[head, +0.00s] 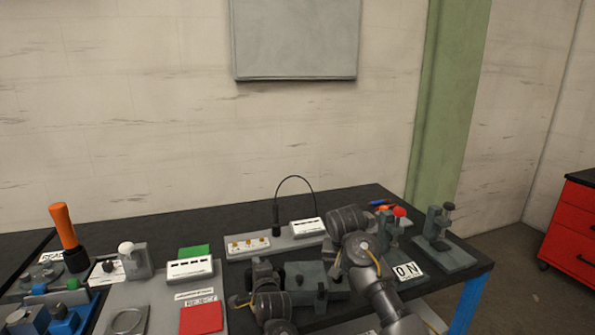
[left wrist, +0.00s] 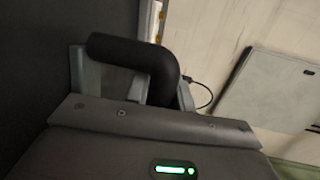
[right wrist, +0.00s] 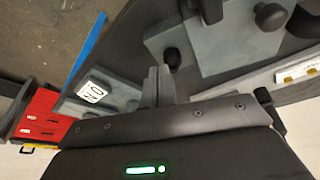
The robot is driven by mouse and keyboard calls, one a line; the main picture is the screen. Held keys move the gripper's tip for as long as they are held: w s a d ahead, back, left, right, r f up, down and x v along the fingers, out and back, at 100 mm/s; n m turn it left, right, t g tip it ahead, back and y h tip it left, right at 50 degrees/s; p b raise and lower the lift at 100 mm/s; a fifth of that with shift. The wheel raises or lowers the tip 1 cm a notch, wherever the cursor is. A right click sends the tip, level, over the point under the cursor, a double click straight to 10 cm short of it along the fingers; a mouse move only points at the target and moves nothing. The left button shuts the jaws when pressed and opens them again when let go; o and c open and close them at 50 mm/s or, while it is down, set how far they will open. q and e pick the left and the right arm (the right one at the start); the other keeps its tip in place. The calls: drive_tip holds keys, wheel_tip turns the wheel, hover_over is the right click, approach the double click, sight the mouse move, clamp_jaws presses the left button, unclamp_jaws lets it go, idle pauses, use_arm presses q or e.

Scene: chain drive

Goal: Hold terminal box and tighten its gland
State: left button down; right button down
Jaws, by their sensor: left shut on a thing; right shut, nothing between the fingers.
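The grey terminal box (head: 310,278), as I take it, is a block with black knobs near the table's front, between my arms. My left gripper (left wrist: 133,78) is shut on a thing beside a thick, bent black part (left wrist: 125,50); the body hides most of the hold. My right gripper (right wrist: 157,88) is shut and empty, its fingertips close to the block's knob, with a seeming gap. I cannot make out the gland for certain.
A board with brass fittings (head: 248,243) lies behind the block. An ON plate (head: 407,271) and a grey stand (head: 440,240) are to the right. A red square (head: 201,318) and an orange-handled tool (head: 63,227) are to the left.

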sight(334, 280)
drive_tip(key=shift+t, duration=0.9)
drive_tip(key=shift+a+f, duration=0.2)
drive_tip(key=shift+f, duration=1.85)
drive_tip(key=shift+w, duration=0.4)
drive_tip(key=shift+a+r, duration=0.1)
drive_tip(key=shift+a, duration=0.4)
drive_tip(key=shift+w+a, duration=0.15)
drive_tip(key=shift+a, duration=0.3)
